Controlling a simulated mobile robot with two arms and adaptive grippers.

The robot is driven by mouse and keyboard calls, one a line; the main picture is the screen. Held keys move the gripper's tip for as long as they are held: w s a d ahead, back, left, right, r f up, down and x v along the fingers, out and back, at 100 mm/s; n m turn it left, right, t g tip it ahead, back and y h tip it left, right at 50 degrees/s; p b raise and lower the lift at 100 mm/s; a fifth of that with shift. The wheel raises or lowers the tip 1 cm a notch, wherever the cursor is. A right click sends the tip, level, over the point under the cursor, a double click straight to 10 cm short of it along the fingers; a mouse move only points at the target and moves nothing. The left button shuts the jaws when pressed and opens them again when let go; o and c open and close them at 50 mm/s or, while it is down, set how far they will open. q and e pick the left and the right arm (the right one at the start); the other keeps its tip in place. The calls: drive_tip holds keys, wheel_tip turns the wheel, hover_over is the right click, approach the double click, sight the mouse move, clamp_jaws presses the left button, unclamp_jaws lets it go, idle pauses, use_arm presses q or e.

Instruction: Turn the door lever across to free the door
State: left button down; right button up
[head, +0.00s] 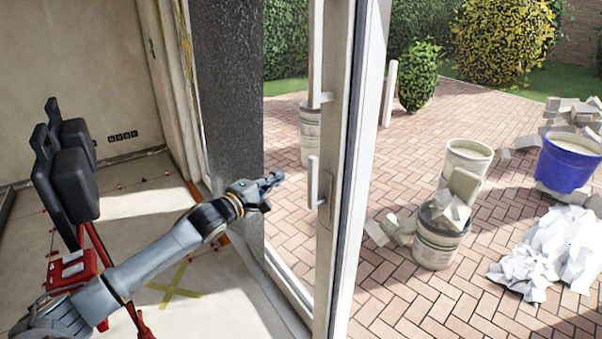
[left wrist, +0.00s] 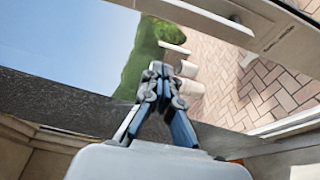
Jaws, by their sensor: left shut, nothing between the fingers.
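The door lever (head: 313,180) is a pale bar on the inner face of the white door frame (head: 338,150). It stands upright, rising from its mount at the lower end. My left gripper (head: 277,180) is shut and empty, a little to the left of the lever in the head view, with a visible gap between them. In the left wrist view my shut left fingers (left wrist: 160,70) point up, and the pale door frame (left wrist: 285,45) crosses the top right. My right gripper is in neither view.
A long pale upright bar (head: 316,50) is on the door above the lever. A dark panel (head: 228,90) stands left of the glass. Outside on brick paving are buckets (head: 440,240), a blue tub (head: 566,165) and white rubble bags (head: 550,250). A red-framed object with black pads (head: 75,170) stands at left.

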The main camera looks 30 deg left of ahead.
use_arm(q)
drive_tip(key=w+p, duration=0.2)
drive_tip(key=w, duration=0.5)
drive_tip(key=d, duration=0.2)
drive_tip(key=s+d+p, duration=0.1)
drive_tip(key=d, duration=0.1)
drive_tip(key=shift+s, duration=0.2)
drive_tip(key=shift+d, duration=0.15)
